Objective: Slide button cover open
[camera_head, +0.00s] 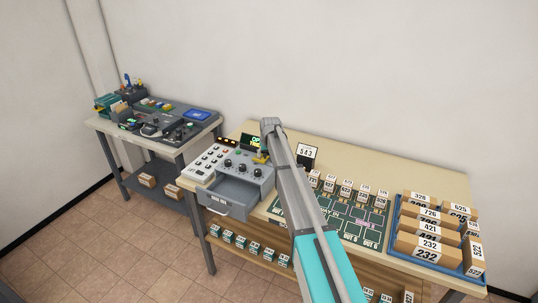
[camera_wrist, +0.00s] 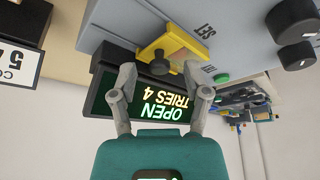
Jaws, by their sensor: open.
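The yellow button cover (camera_wrist: 176,42) sits on the grey console's face in the wrist view, which shows the scene upside down. A dark knob (camera_wrist: 160,67) stands out from the cover. My gripper (camera_wrist: 159,70) is open, with one fingertip on each side of the knob. I cannot tell whether the fingers touch it. The cover also shows small in the head view (camera_head: 261,158), beside my arm's end.
A lit display (camera_wrist: 155,105) reads "OPEN TRIES 4" close behind the fingers. The console (camera_head: 254,178) has black dials and a pulled-out drawer (camera_head: 228,203) at its front. Boxes fill a blue tray (camera_head: 434,262) at right. A second table (camera_head: 152,133) stands at left.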

